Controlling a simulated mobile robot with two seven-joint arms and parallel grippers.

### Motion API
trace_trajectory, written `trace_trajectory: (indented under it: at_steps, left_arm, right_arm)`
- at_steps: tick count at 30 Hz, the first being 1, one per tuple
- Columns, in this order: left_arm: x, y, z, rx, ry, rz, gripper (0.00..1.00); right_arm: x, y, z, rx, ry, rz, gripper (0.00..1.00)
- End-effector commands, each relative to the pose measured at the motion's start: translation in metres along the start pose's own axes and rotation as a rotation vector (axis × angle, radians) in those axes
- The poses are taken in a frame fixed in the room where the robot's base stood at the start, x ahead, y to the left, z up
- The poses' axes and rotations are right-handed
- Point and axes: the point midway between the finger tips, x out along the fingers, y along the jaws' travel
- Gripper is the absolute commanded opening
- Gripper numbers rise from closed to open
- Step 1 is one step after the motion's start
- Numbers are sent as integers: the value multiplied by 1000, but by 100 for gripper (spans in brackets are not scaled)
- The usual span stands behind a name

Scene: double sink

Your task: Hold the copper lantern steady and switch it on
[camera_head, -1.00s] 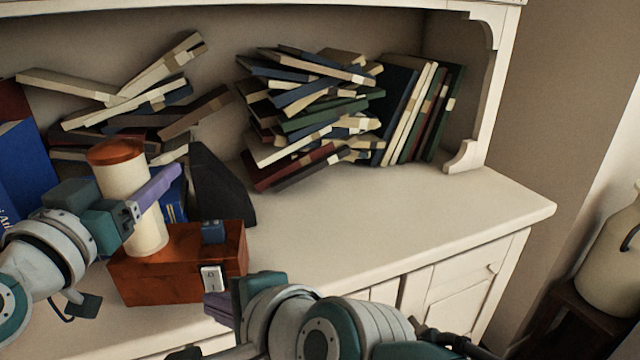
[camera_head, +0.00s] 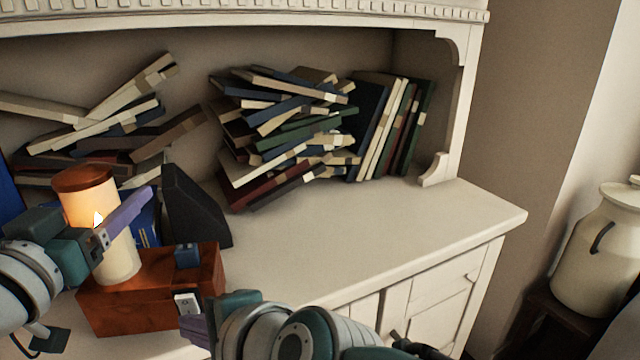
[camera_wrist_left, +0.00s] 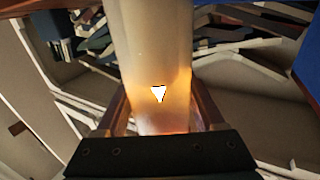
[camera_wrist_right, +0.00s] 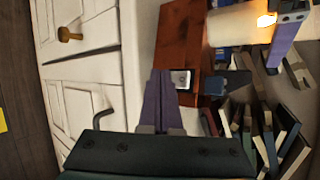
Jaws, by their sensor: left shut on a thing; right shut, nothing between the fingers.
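The lantern has a reddish-brown copper-coloured box base (camera_head: 130,305) and a cream cylinder (camera_head: 118,262) with a brown cap. It stands upright on the white cabinet top, glowing orange with a small flame. A white rocker switch (camera_head: 187,304) is on the base's front; it also shows in the right wrist view (camera_wrist_right: 181,79). My left gripper (camera_head: 118,222) is shut around the cylinder, with a finger on each side in the left wrist view (camera_wrist_left: 160,110). My right gripper (camera_head: 194,326) is shut and empty, its tips close to the switch; contact is unclear.
A small blue block (camera_head: 187,255) sits on the base's top. A dark wedge-shaped object (camera_head: 192,208) stands behind the lantern. Piled books (camera_head: 285,135) fill the shelf. The cabinet top (camera_head: 370,240) is clear to the right. A cream milk can (camera_head: 600,250) stands far right.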

Motion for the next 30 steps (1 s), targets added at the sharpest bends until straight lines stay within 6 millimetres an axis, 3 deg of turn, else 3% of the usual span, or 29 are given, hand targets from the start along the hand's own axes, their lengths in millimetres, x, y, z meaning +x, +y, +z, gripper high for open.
trace_trajectory:
  at_steps: [23, 30]
  left_arm:
    - [0, 0, 0, 0, 0, 0, 1]
    - [0, 0, 0, 0, 0, 0, 1]
  right_arm:
    - [-11, 8, 7, 0, 0, 1, 0]
    - [-22, 18, 18, 4, -10, 2, 0]
